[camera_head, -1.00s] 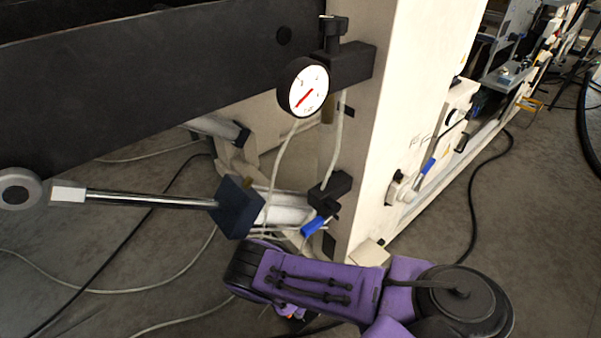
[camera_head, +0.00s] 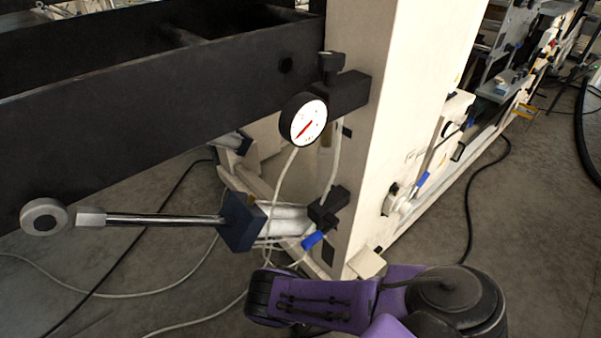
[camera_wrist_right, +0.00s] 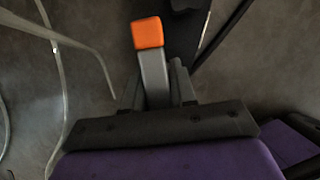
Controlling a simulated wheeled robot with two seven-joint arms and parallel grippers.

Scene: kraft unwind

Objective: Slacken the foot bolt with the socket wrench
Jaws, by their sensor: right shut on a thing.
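In the right wrist view, my right gripper (camera_wrist_right: 153,92) is shut on a grey bar (camera_wrist_right: 153,75) with an orange block at its end. The bar lies between the dark fingers and sticks out beyond them. I take it to be the socket wrench, but its socket end does not show. In the head view, my purple right arm reaches in from the bottom right, and its gripper is hidden. I cannot make out the foot bolt in either view. My left gripper is not in view.
A cream machine upright (camera_head: 375,130) carries a dial gauge (camera_head: 303,120) and a black beam (camera_head: 150,120). A steel rod (camera_head: 150,219) runs into a dark block (camera_head: 241,222). Loose cables cross the grey floor. Floor at right (camera_head: 550,230) is mostly clear.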

